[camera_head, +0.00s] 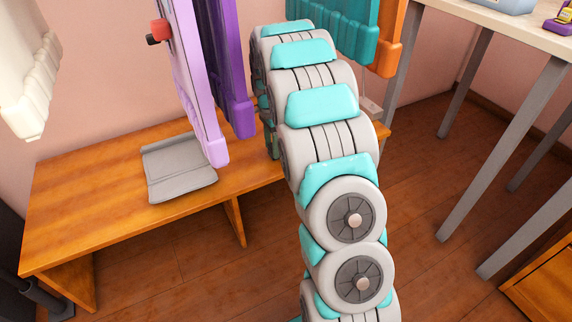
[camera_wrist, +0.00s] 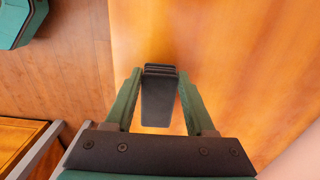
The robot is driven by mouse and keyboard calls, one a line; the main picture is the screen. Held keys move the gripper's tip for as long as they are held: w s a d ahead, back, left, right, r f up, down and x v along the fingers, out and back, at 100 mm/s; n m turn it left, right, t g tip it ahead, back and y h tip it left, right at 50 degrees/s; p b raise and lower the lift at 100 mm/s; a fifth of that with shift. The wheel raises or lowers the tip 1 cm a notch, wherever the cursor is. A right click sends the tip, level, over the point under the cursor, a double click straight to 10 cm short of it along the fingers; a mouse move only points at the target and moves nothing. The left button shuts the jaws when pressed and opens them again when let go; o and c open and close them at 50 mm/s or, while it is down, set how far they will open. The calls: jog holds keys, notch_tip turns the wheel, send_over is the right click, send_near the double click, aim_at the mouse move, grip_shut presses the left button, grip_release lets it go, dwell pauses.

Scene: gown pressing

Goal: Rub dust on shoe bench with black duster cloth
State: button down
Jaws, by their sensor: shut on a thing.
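The shoe bench (camera_head: 85,215) is a low orange-brown wooden bench at the left of the head view. Its plain wood top (camera_wrist: 235,60) also fills much of the wrist view. My gripper (camera_wrist: 160,75), with green fingers, is shut on the black duster cloth (camera_wrist: 158,102), which shows as a dark folded strip between the fingers. Both are over the bench top; I cannot tell whether the cloth touches it. In the head view my arm mostly hides the gripper, and the cloth is not seen there. I cannot make out any dust on the bench.
A grey flat folded item (camera_head: 178,168) lies on the bench. Lilac (camera_head: 192,75) and purple (camera_head: 228,70) garments hang above it, with teal (camera_head: 345,30), orange (camera_head: 390,40) and white (camera_head: 30,90) ones nearby. A table (camera_head: 500,22) with grey legs stands right. Bare floor (camera_head: 430,145) lies between.

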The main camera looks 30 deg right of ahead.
jog(key=shift+w, duration=0.2)
jog(key=shift+r+p, duration=0.8)
jog(key=shift+r, duration=1.2)
